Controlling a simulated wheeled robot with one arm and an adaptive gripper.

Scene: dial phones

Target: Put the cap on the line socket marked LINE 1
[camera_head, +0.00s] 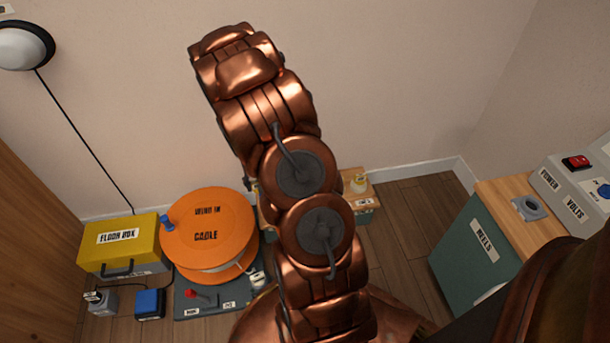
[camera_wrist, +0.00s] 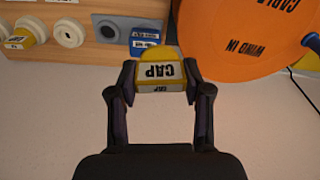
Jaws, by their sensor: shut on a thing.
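My gripper (camera_wrist: 160,84) is shut on the cap, which sits between its two fingertips in the wrist view. The cap (camera_wrist: 158,71) has a yellow top and a pale band with CAP lettering, upside down in this view. A wooden panel (camera_wrist: 90,53) is at the upper left of the wrist view. It bears a white round socket (camera_wrist: 69,32), a dark-centred socket (camera_wrist: 107,28) and a yellow-and-white piece (camera_wrist: 27,32). I cannot read which socket is LINE 1. The cap is right of these sockets. In the head view my arm hides the gripper and cap.
An orange cable reel (camera_head: 209,229) stands beside a yellow floor box (camera_head: 123,245); the reel also fills the wrist view's upper right. A blue block (camera_wrist: 145,39) is close to the cap. A green cabinet (camera_head: 470,251) stands at right. Floor between is clear.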

